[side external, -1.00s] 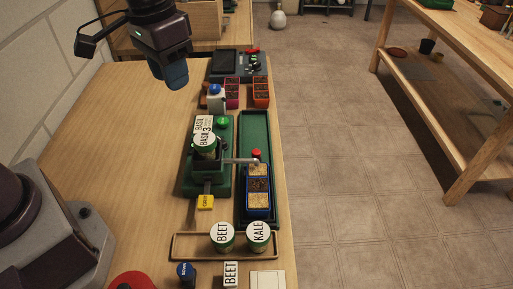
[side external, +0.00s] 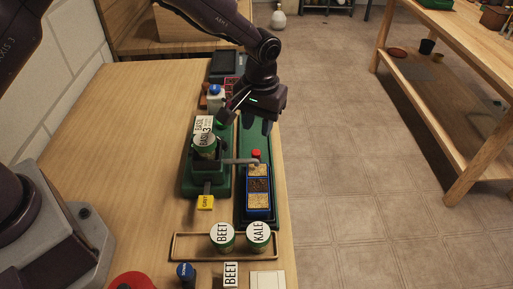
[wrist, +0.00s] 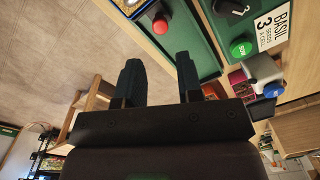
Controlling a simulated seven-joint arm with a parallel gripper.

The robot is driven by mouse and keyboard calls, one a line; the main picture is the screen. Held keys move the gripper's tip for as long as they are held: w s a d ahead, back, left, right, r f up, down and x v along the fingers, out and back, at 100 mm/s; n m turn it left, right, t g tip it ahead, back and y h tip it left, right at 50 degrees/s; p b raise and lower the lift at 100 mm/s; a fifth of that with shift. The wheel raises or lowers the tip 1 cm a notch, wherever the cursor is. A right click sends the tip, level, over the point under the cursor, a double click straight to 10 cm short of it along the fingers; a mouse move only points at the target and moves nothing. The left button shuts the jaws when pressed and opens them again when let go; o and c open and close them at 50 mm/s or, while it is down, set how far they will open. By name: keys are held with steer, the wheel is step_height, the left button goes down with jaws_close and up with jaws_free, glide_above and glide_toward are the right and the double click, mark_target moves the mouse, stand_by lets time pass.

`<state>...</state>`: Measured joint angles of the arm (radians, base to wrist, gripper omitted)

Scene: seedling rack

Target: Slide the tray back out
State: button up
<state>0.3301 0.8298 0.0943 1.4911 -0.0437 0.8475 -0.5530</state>
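A blue seedling tray (side external: 258,206) lies at the near end of a long green channel (side external: 271,165). A red knob (side external: 257,153) stands at the tray's far end and also shows in the wrist view (wrist: 160,25). The tray's near cell is pale and its middle cell dark; a grey spout (side external: 238,161) reaches over its far part from the green seeder (side external: 192,180), labelled BASIL. My gripper (side external: 259,126) is above the far part of the channel, beyond the knob and apart from it. In the wrist view its fingers (wrist: 158,72) are spread with nothing between them.
A blue-topped white device (side external: 215,97) stands beyond the seeder. BEET (side external: 223,237) and KALE (side external: 258,236) tins stand in a wooden holder at the near end. A yellow tag (side external: 206,202) is at the seeder's front. The table is bare on the left.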

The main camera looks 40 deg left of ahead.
mark_target(256, 151)
steer(key=f, duration=0.8)
steer(key=shift+a+f, duration=0.15)
steer(key=shift+a, duration=0.05)
jaws_close()
